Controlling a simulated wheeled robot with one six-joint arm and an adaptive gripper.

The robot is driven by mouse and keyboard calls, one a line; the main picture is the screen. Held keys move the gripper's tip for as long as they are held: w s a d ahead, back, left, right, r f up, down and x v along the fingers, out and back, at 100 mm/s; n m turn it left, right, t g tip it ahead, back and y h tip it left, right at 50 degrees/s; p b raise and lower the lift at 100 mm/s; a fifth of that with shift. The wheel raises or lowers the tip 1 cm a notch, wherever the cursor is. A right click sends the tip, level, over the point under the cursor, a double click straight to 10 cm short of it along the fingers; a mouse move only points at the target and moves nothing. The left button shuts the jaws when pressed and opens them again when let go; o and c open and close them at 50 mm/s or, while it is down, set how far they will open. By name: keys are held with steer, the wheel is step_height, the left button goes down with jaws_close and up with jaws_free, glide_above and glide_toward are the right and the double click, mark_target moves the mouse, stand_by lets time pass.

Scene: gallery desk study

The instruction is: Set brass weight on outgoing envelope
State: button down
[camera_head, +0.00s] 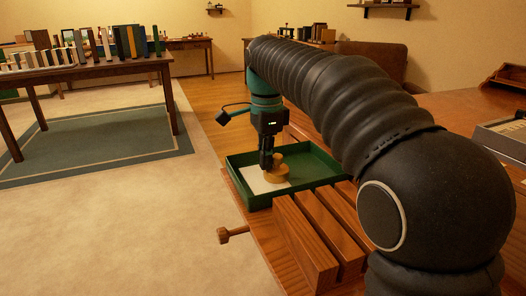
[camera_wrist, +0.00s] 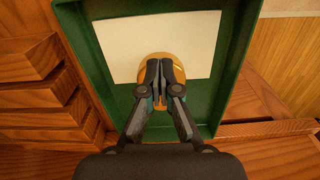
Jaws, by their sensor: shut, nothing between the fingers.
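The brass weight (camera_head: 277,174) stands in a green tray, on or at the edge of a pale envelope (camera_head: 258,182). In the wrist view the envelope (camera_wrist: 150,32) lies flat in the tray, and the weight (camera_wrist: 144,75) overlaps its lower edge. My gripper (camera_head: 266,166) points down into the tray, right at the weight. In the wrist view its fingers (camera_wrist: 160,66) are together in front of the weight and hide part of it. Nothing is between them. Whether the fingertips touch the weight cannot be told.
The green tray (camera_head: 249,201) has raised walls around the weight. Wooden slats (camera_head: 303,236) stand in front of it, and a wooden knob (camera_head: 225,235) juts from the desk's left edge. A grey box (camera_head: 497,142) is at the right. A table with books (camera_head: 80,72) stands at the far left.

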steer(key=shift+w+d+r, duration=0.15)
steer(key=shift+w+d, duration=0.1)
steer(key=shift+d, duration=0.45)
steer(key=a, duration=0.1)
steer(key=s+a+p, duration=0.1)
steer(key=a+p, duration=0.1)
steer(key=a, duration=0.1)
steer(key=shift+s, duration=0.35)
step_height(320, 180, up, 10)
steer(key=p, duration=0.1)
steer(key=shift+d, duration=0.2)
steer(key=shift+f, duration=0.2)
